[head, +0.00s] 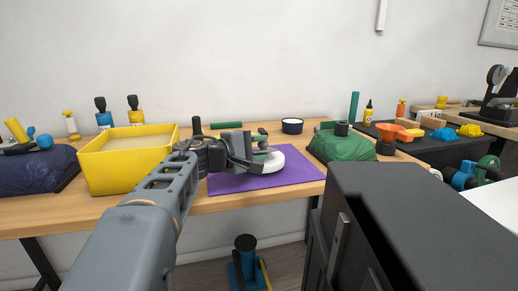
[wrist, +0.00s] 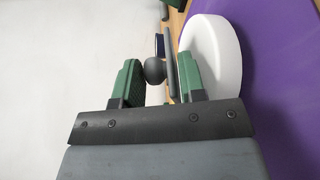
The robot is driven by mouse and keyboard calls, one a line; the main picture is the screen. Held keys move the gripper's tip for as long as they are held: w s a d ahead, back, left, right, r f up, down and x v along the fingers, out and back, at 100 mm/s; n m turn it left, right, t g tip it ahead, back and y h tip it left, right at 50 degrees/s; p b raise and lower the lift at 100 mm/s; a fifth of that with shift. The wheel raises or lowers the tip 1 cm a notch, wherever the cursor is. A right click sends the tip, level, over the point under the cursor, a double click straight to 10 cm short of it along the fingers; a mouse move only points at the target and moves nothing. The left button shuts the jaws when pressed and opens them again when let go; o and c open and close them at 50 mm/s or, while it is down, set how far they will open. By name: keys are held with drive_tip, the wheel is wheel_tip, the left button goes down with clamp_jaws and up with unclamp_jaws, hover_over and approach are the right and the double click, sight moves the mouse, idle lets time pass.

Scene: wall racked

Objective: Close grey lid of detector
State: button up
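The white round detector (head: 268,163) lies on the purple mat (head: 292,174), partly hidden behind my gripper. In the wrist view the white body (wrist: 218,55) is beside my right finger. A thin grey lid (wrist: 171,62) shows nearly edge-on, standing up from the detector, with a dark round knob (wrist: 154,71) on its left face. My gripper (wrist: 160,82) has its green-padded fingers apart, one on each side of the knob and lid. A narrow gap shows beside the right finger; contact at the left finger is unclear. The lid's hinge is hidden.
A yellow bin (head: 128,168) stands left of the mat, and a green bag (head: 342,147) lies to its right. A dark bowl (head: 292,126) is behind the mat. A black cabinet (head: 415,215) fills the lower right. The mat's right part is clear.

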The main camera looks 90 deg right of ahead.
drive_tip(key=p+v, duration=0.2)
drive_tip(key=v, duration=1.1)
drive_tip(key=shift+w+a+p, duration=0.3)
drive_tip(key=shift+p, duration=0.05)
drive_tip(key=shift+c, duration=0.2)
